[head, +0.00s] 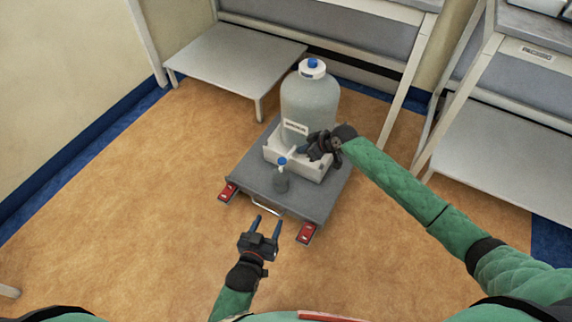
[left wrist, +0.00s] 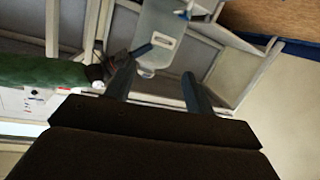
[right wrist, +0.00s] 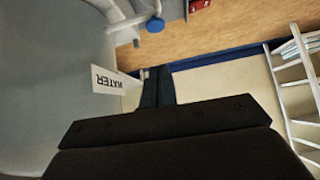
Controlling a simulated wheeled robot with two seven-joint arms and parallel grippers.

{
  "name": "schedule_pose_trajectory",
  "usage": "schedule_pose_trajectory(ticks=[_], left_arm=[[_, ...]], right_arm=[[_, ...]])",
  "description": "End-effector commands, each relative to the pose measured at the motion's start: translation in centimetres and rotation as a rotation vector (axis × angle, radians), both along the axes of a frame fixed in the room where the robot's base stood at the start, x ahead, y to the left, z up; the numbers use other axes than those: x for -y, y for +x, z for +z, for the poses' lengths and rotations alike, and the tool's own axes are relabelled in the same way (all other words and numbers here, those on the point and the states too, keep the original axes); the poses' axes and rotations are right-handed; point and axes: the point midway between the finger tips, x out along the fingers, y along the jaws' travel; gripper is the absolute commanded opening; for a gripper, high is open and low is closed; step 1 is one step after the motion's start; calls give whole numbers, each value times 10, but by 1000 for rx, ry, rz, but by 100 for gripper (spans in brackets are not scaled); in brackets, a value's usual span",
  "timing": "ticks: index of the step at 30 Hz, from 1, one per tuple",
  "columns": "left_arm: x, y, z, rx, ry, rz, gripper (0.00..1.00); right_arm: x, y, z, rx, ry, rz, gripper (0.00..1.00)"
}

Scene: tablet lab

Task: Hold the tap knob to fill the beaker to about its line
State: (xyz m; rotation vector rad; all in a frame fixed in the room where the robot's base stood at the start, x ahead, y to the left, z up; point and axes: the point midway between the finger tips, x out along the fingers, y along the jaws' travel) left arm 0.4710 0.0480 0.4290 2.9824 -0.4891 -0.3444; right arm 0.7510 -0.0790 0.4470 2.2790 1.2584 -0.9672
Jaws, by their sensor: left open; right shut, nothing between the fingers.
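A large translucent water bottle (head: 310,98) with a blue cap stands on a white stand. Its WATER label (right wrist: 118,82) shows upside down in the right wrist view. The blue tap knob (head: 282,161) sits at the bottle's front, and also shows in the right wrist view (right wrist: 155,24). A small beaker (head: 281,184) stands below the tap; its line and water level are too small to tell. My right gripper (head: 302,151) is shut and empty, beside the bottle just right of the knob. My left gripper (head: 267,222) is open and empty, in front of the cart.
The bottle, stand (head: 313,171) and beaker are on a low grey cart (head: 318,198) with a front handle and red pads (head: 306,233) at its front corners. A low table (head: 235,58) stands behind left, shelving (head: 500,125) at right. Floor left of the cart is clear.

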Motion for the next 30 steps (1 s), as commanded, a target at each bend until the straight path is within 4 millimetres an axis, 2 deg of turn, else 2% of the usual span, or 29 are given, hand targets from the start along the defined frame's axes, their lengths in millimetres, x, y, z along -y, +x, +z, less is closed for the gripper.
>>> schedule_pose_trajectory(ticks=[11, 22, 26, 30], left_arm=[[4, 1, 12, 63, -28, 3, 54], [4, 2, 16, 74, -31, 3, 54], [4, 6, 28, 114, -40, 7, 54], [4, 13, 53, 188, -56, 12, 54]], right_arm=[[-1, 7, 7, 17, 2, 45, 0], [-4, 9, 4, 16, 2, 44, 0], [-10, 12, -4, 15, 3, 42, 0], [-21, 18, -16, 14, 3, 43, 0]])
